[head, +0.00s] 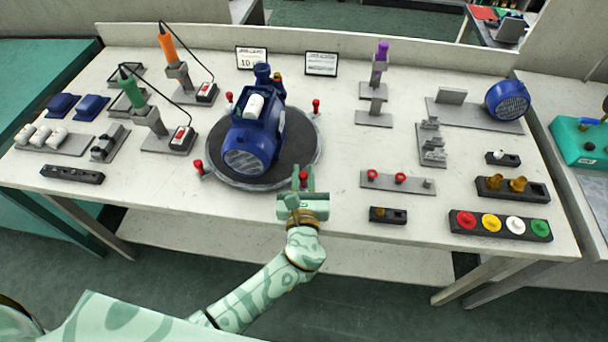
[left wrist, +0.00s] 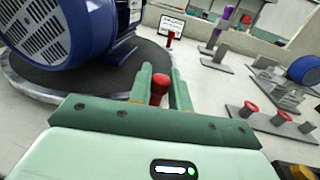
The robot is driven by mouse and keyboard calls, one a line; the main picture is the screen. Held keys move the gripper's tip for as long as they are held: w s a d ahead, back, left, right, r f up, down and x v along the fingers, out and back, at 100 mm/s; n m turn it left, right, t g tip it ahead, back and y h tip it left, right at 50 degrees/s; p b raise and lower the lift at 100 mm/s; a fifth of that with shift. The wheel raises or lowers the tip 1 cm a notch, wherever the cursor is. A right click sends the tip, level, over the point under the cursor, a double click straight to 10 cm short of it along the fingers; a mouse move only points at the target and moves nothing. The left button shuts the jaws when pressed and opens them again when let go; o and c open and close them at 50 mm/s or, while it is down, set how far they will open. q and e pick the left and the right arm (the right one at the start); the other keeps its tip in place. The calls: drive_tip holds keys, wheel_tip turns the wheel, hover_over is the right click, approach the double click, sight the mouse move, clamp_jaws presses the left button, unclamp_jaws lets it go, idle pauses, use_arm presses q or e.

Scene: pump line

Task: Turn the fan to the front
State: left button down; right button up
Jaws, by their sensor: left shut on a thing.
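A blue pump with a grilled fan end (head: 245,162) sits on a round dark turntable (head: 278,176). The grille faces the table's front edge, turned a little to the left. Several red knobs stand around the rim. My left gripper (head: 304,176) is at the front right of the turntable, shut on a red knob (left wrist: 159,88) that shows between its two green fingers. In the left wrist view the fan grille (left wrist: 35,30) is at the upper left, apart from the fingers. My right gripper is not in view.
Another red knob (head: 316,105) stands at the turntable's right. Tool stands with green (head: 132,88) and orange (head: 167,42) handles are at the left. A rack with red rings (head: 398,181) and a strip of coloured buttons (head: 500,225) lie to the right. Bare tabletop surrounds the turntable's right side.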

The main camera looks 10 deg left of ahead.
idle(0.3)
use_arm(q)
drive_tip(key=c, duration=1.4)
unclamp_jaws()
drive_tip(key=shift+o, duration=0.2)
drive_tip(key=p+v, duration=0.1)
drive_tip(key=v, duration=1.5)
drive_tip(key=shift+s, duration=0.2)
drive_tip(key=shift+a, duration=0.1)
